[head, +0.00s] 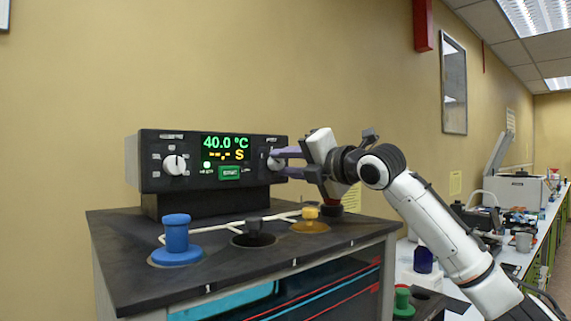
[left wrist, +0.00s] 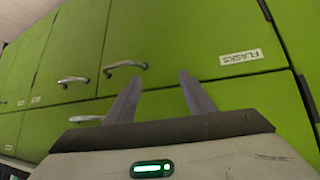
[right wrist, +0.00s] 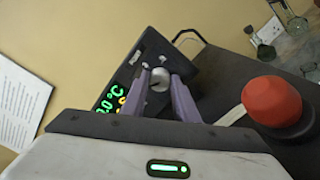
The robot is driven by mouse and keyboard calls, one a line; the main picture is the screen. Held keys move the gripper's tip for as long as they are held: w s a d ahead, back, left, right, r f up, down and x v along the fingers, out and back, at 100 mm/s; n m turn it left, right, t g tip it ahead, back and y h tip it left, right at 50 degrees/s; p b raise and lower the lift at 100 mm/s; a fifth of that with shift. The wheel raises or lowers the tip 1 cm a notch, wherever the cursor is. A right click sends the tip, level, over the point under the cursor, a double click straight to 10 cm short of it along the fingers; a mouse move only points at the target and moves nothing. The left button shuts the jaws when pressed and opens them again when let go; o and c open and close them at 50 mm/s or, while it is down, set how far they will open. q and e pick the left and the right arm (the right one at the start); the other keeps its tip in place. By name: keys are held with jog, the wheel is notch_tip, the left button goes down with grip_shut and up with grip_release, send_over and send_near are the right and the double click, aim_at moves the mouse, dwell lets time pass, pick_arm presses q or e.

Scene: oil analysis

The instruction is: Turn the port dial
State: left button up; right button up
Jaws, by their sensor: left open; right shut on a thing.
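The black control box (head: 220,145) stands on the dark top of the analysis unit, its display reading 40.0 °C with a yellow line below. A white dial (head: 174,165) is on the left of its front panel, with no gripper at it. A second pale dial (head: 274,163) is on the right of the panel, partly hidden by my right gripper (head: 281,162). In the right wrist view my right gripper (right wrist: 162,88) has its purple fingers on both sides of this round dial (right wrist: 159,78), shut on it. My left gripper (left wrist: 158,88) is open and empty, facing green cabinets.
On the unit's dark top (head: 125,225) are a blue knob (head: 176,237), a black knob (head: 254,233) and a yellow knob (head: 310,214). A red knob (right wrist: 271,101) shows in the right wrist view. Green cabinet doors (left wrist: 180,40) with metal handles face my left gripper.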

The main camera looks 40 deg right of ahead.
jog(key=o, duration=1.1)
jog(key=shift+c, duration=0.2)
jog(key=shift+s+f, duration=0.1)
jog(key=shift+s, duration=0.45)
jog(key=s+b, duration=0.2)
jog(key=s, duration=0.7)
jog(key=shift+s+d+b, duration=0.15)
jog(key=shift+d+b, duration=0.2)
